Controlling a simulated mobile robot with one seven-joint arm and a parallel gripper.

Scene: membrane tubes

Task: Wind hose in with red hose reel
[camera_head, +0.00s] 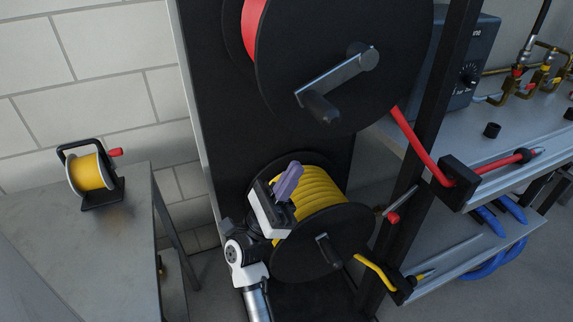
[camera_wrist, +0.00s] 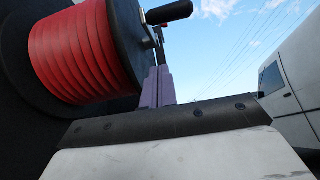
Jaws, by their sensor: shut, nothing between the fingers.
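The red hose reel (camera_head: 408,60) is the upper one, with a large black side disc and a metal crank ending in a black handle (camera_head: 320,107). The red hose (camera_head: 412,141) runs from it down to a black guide block (camera_head: 459,183), its end lying on the shelf. In the wrist view the red coils (camera_wrist: 75,52) are at upper left and the black handle (camera_wrist: 170,12) is at the top. My gripper (camera_head: 288,181) has purple fingers, shut and empty, below the red reel and in front of the yellow reel. Its fingers also show in the wrist view (camera_wrist: 158,86), below the handle and apart from it.
A lower reel holds yellow hose (camera_head: 322,190), with its own crank and a black guide block (camera_head: 400,288). A small yellow reel (camera_head: 90,172) stands on a grey table (camera_head: 100,235) at left. A dark post (camera_head: 425,150) stands right of the reels.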

